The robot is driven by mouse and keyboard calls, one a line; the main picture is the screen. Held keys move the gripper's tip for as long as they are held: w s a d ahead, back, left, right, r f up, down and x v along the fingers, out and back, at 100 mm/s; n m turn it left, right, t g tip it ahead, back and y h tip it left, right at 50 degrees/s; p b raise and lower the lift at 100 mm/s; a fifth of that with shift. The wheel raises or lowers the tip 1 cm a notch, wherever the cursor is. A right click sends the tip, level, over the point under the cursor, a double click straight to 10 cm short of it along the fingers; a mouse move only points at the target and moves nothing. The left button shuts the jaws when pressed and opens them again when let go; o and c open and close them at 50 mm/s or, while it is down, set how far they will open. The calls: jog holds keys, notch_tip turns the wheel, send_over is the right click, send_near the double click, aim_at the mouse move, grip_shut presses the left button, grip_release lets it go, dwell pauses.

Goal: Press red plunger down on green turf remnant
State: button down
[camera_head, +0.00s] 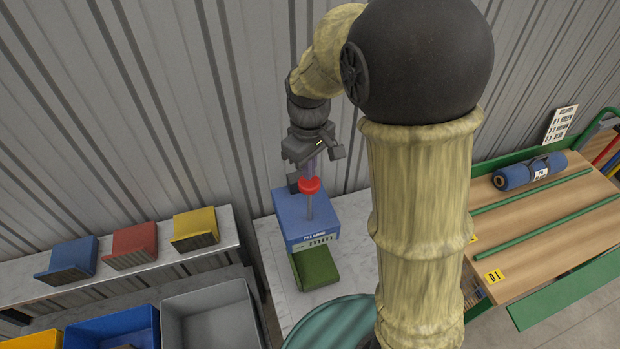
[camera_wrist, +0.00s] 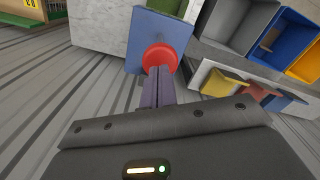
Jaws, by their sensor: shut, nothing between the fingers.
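The red plunger (camera_head: 309,185) is a round red knob on a rod above a blue box-shaped device (camera_head: 306,220) on a pale marble-look bench. The green turf remnant (camera_head: 316,267) lies at the foot of the device, on its near side. My gripper (camera_head: 308,171) is shut, pointing down, with its fingertips at or just above the red knob. In the wrist view the shut fingers (camera_wrist: 158,85) reach toward the red knob (camera_wrist: 160,57); I cannot tell whether they touch it.
A cart (camera_head: 545,215) at right bears a blue roll (camera_head: 529,171). A corrugated wall (camera_head: 120,110) stands close behind. My arm hides the middle right.

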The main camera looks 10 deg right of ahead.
notch_tip(320, 180, down, 10)
jog(key=b, duration=0.7)
dwell(1.7)
dwell(0.6)
notch_tip(320, 180, up, 15)
jog(key=p, duration=1.2)
jog(key=shift+p, duration=0.3)
jog(key=shift+f, duration=0.1)
